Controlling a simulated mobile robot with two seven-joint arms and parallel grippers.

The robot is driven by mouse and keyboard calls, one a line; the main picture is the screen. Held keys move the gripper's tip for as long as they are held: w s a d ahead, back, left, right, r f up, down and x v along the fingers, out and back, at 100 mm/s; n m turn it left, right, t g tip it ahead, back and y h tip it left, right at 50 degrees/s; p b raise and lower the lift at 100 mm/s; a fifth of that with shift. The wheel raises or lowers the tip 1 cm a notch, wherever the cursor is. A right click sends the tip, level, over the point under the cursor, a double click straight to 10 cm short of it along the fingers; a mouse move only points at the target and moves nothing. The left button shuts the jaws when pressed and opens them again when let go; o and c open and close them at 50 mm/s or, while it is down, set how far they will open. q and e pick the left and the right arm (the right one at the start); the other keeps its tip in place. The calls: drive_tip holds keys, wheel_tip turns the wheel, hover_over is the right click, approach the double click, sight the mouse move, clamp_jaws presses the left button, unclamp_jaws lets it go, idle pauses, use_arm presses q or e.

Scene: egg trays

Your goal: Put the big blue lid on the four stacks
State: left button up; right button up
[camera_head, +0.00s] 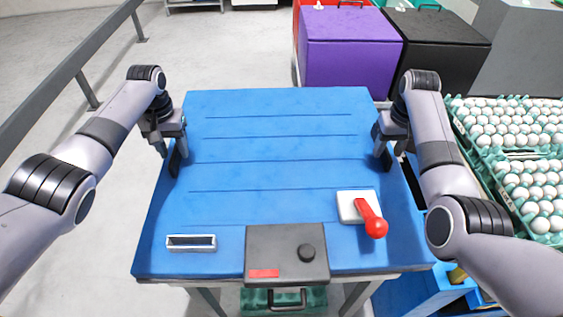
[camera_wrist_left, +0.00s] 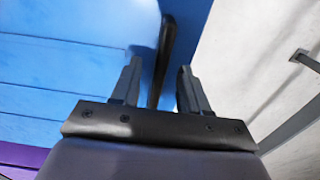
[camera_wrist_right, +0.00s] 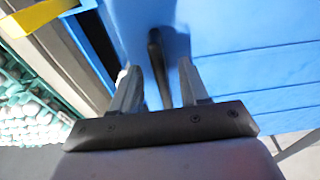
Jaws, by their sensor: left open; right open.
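A big blue grooved slab, which looks like the lid (camera_head: 270,145), lies flat at the middle of the head view. I cannot tell where it ends and any blue tabletop under it begins. A dark upright handle is at its left edge (camera_wrist_left: 166,45) and another at its right edge (camera_wrist_right: 156,50). My left gripper (camera_head: 172,155) is open, with the left handle between its fingers. My right gripper (camera_head: 386,152) is open, with the right handle between its fingers. I cannot tell whether the fingers touch the handles. No stacks show under the slab.
Near the front edge are a white-based red lever (camera_head: 370,216), a dark box with a knob (camera_head: 287,253) and a white-framed slot (camera_head: 191,242). Teal trays of eggs (camera_head: 510,150) stand at right. Purple (camera_head: 350,50) and black (camera_head: 435,50) boxes stand behind. Open floor lies at left.

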use_arm(q)
drive_tip(key=shift+f, duration=0.9)
use_arm(e)
drive_tip(key=shift+w+f, duration=0.15)
drive_tip(key=shift+f, duration=0.75)
use_arm(q)
clamp_jaws()
use_arm(e)
clamp_jaws()
use_arm(q)
drive_tip(key=shift+w+r, duration=0.2)
drive_tip(key=shift+r, duration=0.05)
use_arm(e)
drive_tip(key=shift+w+r, duration=0.15)
drive_tip(key=shift+r, duration=0.1)
